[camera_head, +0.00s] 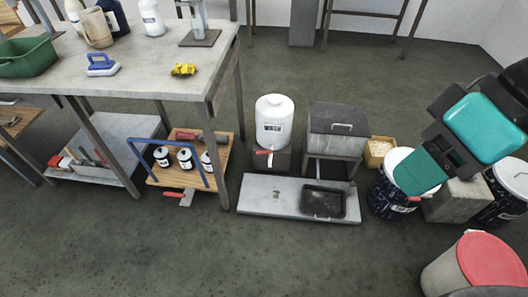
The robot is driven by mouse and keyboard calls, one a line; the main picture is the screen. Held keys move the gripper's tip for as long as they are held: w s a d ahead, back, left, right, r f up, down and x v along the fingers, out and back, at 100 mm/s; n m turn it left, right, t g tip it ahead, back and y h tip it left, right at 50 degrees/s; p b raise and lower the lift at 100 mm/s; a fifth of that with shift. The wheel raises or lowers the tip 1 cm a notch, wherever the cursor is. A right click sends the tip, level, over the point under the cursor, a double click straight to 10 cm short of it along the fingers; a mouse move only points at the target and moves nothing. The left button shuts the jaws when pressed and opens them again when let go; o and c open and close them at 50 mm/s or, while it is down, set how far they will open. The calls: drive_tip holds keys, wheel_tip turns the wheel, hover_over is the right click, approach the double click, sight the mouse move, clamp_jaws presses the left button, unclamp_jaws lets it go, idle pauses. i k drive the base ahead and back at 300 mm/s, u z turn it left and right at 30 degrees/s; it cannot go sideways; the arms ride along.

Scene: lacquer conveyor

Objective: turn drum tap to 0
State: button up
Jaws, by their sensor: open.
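The white drum (274,122) stands upright on a dark block on the floor, right of the workbench. Its tap has a red handle (264,152) low on the front, pointing left, roughly level. Any scale or mark for 0 is too small to read. My gripper (418,173), teal and dark, is at the right, in front of the white-topped bin in the picture. It is open, holds nothing that I can see, and is well apart from the drum and tap. Its fingertips are hard to make out.
A grey slab (271,202) with a black tray (323,202) lies before the drum. A lidded grey box (336,130) stands right of it. The workbench (150,84) and a wooden board with bottles (219,165) are left. A red-lidded bin (446,272) is at front right.

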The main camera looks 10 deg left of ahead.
sight(270, 151)
drive_tip(key=k, duration=0.55)
drive_tip(key=u, duration=0.55)
drive_tip(key=i, duration=0.5)
drive_tip(key=u, duration=0.6)
drive_tip(key=i, duration=1.65)
drive_tip(key=z, duration=1.05)
drive_tip(key=i, duration=0.25)
drive_tip(key=z, duration=0.1)
